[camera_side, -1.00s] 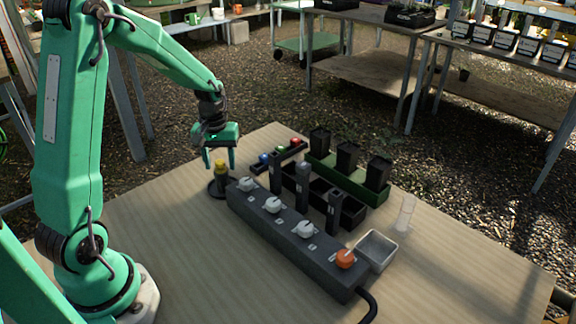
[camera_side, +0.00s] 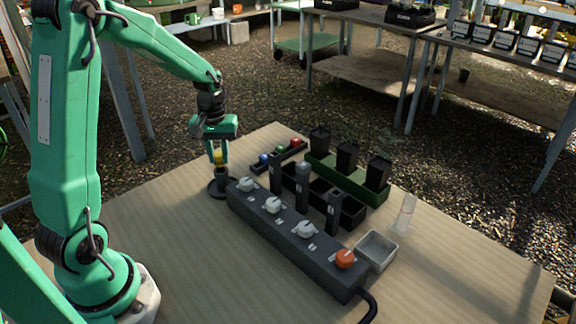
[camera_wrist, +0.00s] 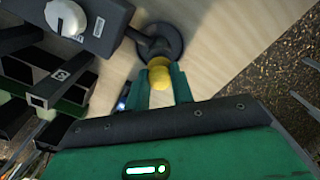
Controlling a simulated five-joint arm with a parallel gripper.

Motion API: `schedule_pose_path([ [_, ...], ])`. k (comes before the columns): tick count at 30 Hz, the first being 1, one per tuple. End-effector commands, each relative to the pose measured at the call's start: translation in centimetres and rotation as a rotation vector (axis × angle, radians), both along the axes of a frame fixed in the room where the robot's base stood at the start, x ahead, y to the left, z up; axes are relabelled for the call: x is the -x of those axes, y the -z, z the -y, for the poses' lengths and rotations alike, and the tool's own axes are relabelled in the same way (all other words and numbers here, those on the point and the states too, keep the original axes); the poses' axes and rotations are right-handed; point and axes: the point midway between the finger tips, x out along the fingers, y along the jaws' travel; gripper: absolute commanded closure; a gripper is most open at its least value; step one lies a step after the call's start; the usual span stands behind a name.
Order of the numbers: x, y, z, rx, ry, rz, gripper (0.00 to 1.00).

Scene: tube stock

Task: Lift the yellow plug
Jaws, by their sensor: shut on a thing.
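The yellow plug (camera_side: 218,158) stands upright at a round dark base (camera_side: 219,187) on the table, just left of the dark block with knobs. My gripper (camera_side: 218,161) points down over it, with its green fingers shut on the plug from both sides. In the wrist view the yellow plug (camera_wrist: 160,75) sits between the two green fingers (camera_wrist: 160,88), with the round dark base (camera_wrist: 160,42) beyond it. The plug's lower part is partly hidden, and I cannot tell whether it is clear of the base.
The dark block with white knobs and one orange knob (camera_side: 345,259) runs diagonally beside the base. Behind it are upright dark pieces, a small rack with coloured tops (camera_side: 280,155) and a green tray of black pots (camera_side: 347,180). A metal bin (camera_side: 377,251) stands right; the front table is clear.

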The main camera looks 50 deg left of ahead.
Motion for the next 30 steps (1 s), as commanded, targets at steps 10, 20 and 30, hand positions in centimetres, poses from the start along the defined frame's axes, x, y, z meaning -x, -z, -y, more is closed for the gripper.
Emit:
schedule_pose_path([
  [10,0.5,-4.2,4.0,-0.001,0.006,0.004,1.00],
  [20,1.4,-7.4,9.3,-0.001,0.004,0.002,1.00],
  [30,1.7,-8.7,11.5,0.000,0.000,0.000,1.00],
])
